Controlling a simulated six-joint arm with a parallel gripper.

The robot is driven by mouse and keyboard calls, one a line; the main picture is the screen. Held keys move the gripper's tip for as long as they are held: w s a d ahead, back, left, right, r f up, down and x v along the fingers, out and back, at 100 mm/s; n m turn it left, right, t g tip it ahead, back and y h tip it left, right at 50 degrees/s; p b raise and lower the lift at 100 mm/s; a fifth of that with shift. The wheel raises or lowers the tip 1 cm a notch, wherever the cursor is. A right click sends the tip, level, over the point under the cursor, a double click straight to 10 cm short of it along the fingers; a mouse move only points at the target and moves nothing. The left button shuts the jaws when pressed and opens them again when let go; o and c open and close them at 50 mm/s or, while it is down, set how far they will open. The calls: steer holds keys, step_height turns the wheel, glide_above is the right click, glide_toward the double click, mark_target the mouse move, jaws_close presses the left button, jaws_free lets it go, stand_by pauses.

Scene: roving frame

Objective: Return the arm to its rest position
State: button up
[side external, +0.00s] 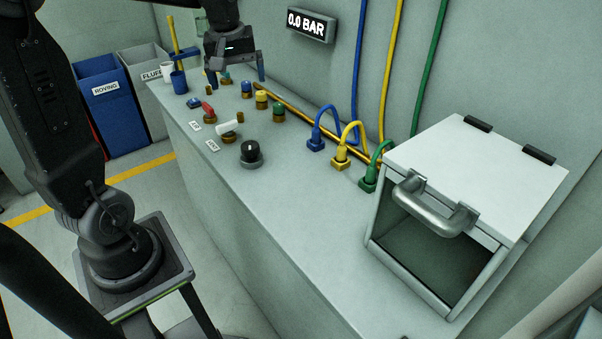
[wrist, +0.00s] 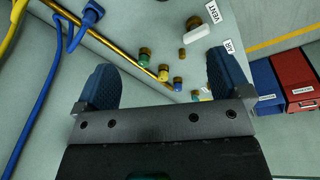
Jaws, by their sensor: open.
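My gripper (side external: 236,78) hangs over the far end of the grey bench top (side external: 262,180) in the side view, fingers pointing down. It is open, with nothing between its fingers. In the wrist view both blue-grey fingers of my gripper (wrist: 162,66) stand wide apart. Coloured valve caps show beyond the gap, the yellow cap (wrist: 163,76) among them. Whether the fingertips touch anything on the bench is not clear in the side view.
On the bench are a red-handled valve (side external: 209,108), a white-handled valve (side external: 229,129), a black knob (side external: 250,151), and hose plugs (side external: 341,156). A lidded box (side external: 480,165) stands right. The wall display (side external: 307,24) reads 0.0 BAR. Bins (side external: 104,95) stand behind left.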

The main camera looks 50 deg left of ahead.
steer(key=s+d+m+t, duration=0.4)
steer(key=s+d+m, duration=0.8)
steer(key=d, duration=0.7)
steer(key=shift+s+f+h, duration=0.15)
steer(key=shift+s+h, duration=0.25)
steer(key=shift+s, duration=0.5)
